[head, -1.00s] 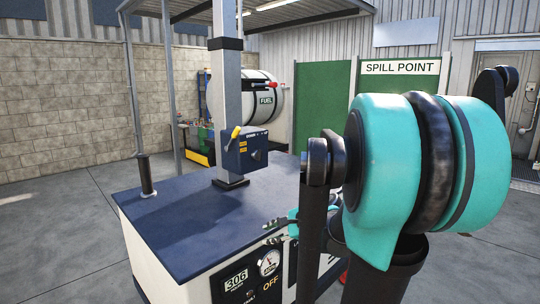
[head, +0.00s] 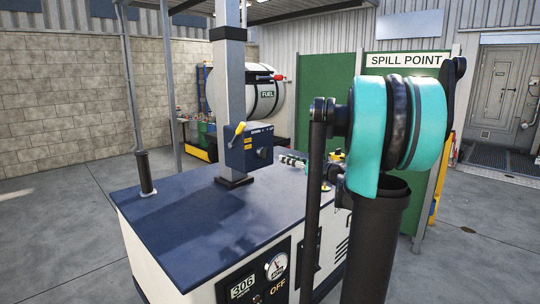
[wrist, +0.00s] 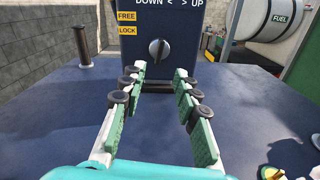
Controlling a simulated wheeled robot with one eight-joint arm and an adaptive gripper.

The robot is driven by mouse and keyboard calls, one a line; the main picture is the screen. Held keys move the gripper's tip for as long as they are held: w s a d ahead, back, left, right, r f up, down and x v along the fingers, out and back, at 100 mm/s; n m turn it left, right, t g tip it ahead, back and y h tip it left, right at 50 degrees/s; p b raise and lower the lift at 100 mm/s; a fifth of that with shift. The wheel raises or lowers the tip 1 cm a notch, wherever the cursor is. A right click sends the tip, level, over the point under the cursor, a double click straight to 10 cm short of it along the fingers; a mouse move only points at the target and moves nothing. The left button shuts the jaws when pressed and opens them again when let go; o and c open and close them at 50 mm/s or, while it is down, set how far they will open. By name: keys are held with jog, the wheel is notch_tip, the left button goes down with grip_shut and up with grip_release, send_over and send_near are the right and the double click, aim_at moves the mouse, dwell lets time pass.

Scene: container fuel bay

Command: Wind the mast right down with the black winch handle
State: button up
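The grey mast (head: 230,85) stands upright on the dark blue deck of a white generator. The blue winch box (head: 248,150) is fixed at its foot; in the wrist view its face (wrist: 178,68) carries FREE, LOCK and DOWN/UP labels. A yellow lever (head: 239,130) stands at the box's left side. My gripper (head: 285,160) is over the deck, right of the box; the wrist view shows its fingers (wrist: 160,88) apart and empty, pointing at the winch face.
Dark and yellow items (wrist: 280,162) lie at the deck's right, partly cut off. A black-sleeved post (head: 145,172) rises at the deck's left corner. A white FUEL tank (head: 265,100) and green SPILL POINT panel (head: 325,95) stand behind.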

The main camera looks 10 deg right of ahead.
aim_at(267, 153)
jog(key=x, duration=1)
jog(key=shift+w+a, duration=0.1)
jog(key=shift+c, duration=0.5)
grip_shut()
